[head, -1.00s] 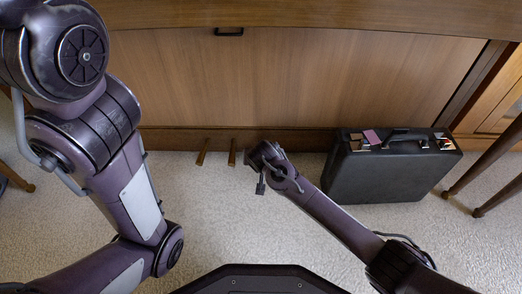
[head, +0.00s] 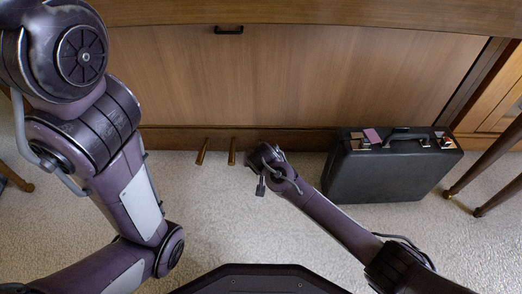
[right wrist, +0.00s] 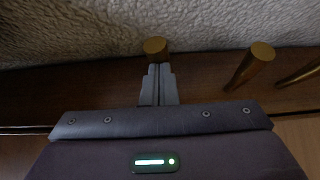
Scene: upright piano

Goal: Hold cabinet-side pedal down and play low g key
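The piano's gold pedals stick out at the foot of the front panel. In the head view, the left pedal (head: 202,152) and middle pedal (head: 232,152) show, and my right gripper (head: 262,160) hides the third. In the right wrist view, the cabinet-side pedal (right wrist: 155,46) shows its round tip just beyond my shut fingertips (right wrist: 157,68). The fingers lie over the rest of it; whether they touch it or press it down I cannot tell. The other pedals stand clear to the right there. My left arm rises at the left; its gripper is out of view. No keys show.
A black briefcase (head: 392,172) stands on the carpet right of my right forearm, close to the piano panel (head: 300,80). A wooden cabinet (head: 495,100) and dark slanted legs (head: 488,170) are at the far right. The carpet (head: 215,215) between my arms is clear.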

